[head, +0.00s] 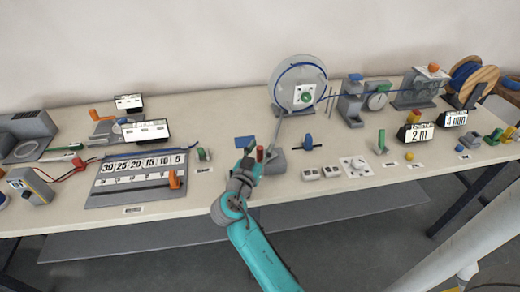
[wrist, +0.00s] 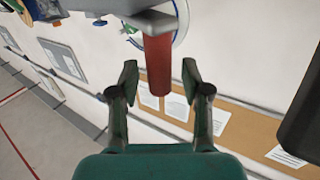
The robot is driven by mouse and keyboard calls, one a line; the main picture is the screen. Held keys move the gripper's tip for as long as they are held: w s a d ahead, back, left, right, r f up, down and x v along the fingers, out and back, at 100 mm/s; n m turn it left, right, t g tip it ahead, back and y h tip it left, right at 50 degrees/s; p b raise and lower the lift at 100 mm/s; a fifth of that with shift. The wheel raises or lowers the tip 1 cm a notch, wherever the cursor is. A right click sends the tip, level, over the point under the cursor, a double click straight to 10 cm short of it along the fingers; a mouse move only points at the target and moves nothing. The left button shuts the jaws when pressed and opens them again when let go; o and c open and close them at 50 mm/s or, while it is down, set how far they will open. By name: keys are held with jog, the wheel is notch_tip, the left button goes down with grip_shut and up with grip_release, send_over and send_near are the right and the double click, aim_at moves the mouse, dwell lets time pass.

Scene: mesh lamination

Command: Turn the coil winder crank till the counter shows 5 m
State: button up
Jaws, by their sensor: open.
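The coil winder is a pale round disc (head: 301,84) with blue cable around it, standing at the back of the bench in the head view. A grey crank arm runs from it down to a red handle (head: 260,153). The red handle (wrist: 158,65) also shows in the wrist view, hanging between my fingers. My gripper (head: 252,165) is open at the handle; in the wrist view my gripper (wrist: 160,78) has a gap on both sides of it. A black display (head: 416,135) reads 2 m.
Another display (head: 453,118) stands right of it, its digits unclear. A board marked 30 to 5 (head: 140,181) lies left of my arm. Small switch boxes (head: 321,173) and a dial (head: 354,166) sit right of my gripper. A blue cable reel (head: 472,80) stands far right.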

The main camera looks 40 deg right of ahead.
grip_shut()
jog(key=shift+w+m+g+h, duration=0.25)
jog(key=shift+m+g, duration=0.2)
jog(key=shift+g, duration=0.2)
jog(key=shift+w+m+g+h, duration=0.25)
jog(key=shift+m+g, duration=0.2)
jog(key=shift+g, duration=0.2)
jog(key=shift+w+d+m+g+h, duration=0.15)
jog(key=shift+m+g, duration=0.25)
jog(key=shift+g, duration=0.2)
jog(key=shift+w+d+m+g+h, duration=0.15)
jog(key=shift+m+g, duration=0.25)
jog(key=shift+g, duration=0.2)
jog(key=shift+s+a, duration=0.1)
grip_release()
jog(key=s+a, duration=0.2)
jog(key=a, duration=1)
